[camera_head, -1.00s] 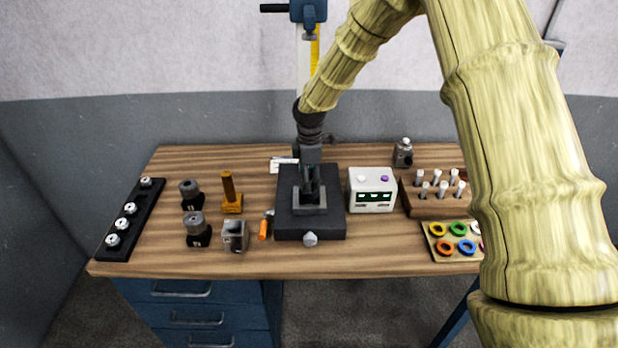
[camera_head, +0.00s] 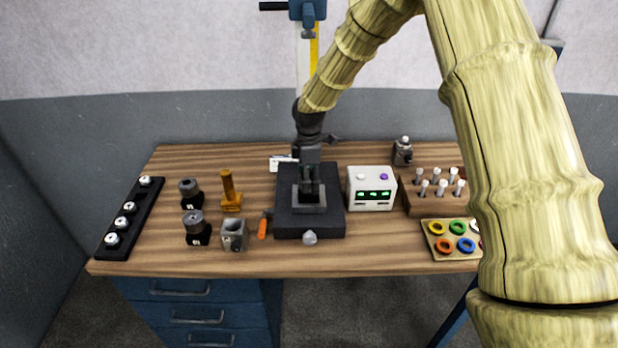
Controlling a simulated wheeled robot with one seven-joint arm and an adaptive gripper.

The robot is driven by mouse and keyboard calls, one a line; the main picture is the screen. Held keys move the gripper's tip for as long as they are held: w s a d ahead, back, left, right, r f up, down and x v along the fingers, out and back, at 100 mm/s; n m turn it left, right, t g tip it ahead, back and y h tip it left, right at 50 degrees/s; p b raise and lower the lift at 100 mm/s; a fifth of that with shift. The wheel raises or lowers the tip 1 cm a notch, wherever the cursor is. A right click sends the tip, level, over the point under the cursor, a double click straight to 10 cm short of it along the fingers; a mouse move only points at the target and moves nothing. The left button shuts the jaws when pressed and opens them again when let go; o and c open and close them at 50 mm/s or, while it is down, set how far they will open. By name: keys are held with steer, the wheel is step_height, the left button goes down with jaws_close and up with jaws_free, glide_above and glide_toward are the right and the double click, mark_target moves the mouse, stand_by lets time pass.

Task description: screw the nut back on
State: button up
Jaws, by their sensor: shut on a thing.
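My gripper (camera_head: 309,188) points down over the middle of a dark machine base plate (camera_head: 290,226). Its fingers are closed low at a grey block (camera_head: 322,207) on that plate. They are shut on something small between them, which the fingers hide. I cannot make out the nut or its thread there. I cannot tell whether the held piece touches the block.
Left of the plate stand a brass post (camera_head: 229,188), an open grey block (camera_head: 234,235), an orange-handled tool (camera_head: 263,228) and two dark cylinders. A white box (camera_head: 371,188) with green displays stands close right. Farther right are a pin rack (camera_head: 432,203) and a ring tray (camera_head: 431,225).

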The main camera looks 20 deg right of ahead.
steer(key=shift+f, duration=0.3)
stand_by(0.4)
steer(key=o, duration=1.2)
steer(key=shift+r, duration=3.75)
steer(key=shift+a, duration=0.1)
